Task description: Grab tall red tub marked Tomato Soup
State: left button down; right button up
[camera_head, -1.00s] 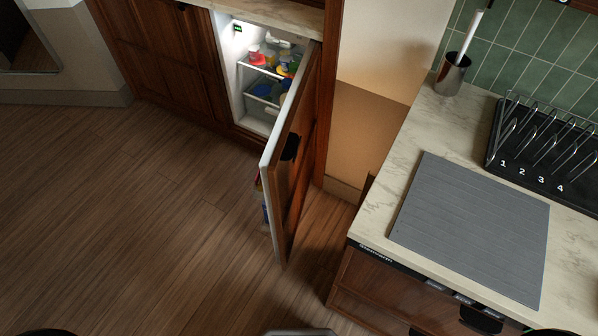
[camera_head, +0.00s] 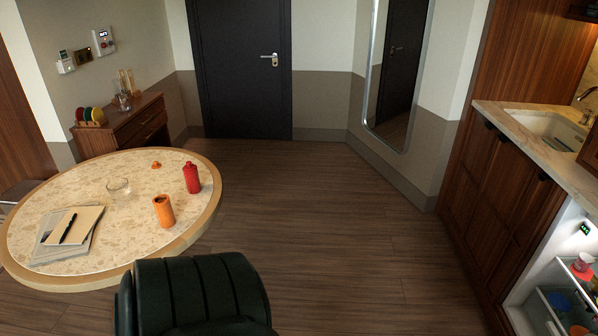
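A tall red container (camera_head: 191,178) with a narrow cap stands upright near the right edge of the round table (camera_head: 205,207). A red tub or cup (camera_head: 583,262) sits on an upper shelf of the open, lit fridge (camera_head: 547,295) at the right edge. No lettering is readable on either, so I cannot tell which is marked Tomato Soup. Neither of my grippers is in view.
A dark green chair (camera_head: 195,295) blocks the near side. The middle floor is clear to the door (camera_head: 238,70).

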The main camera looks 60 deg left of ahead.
aim_at(192, 178)
jog(key=u, duration=2.75)
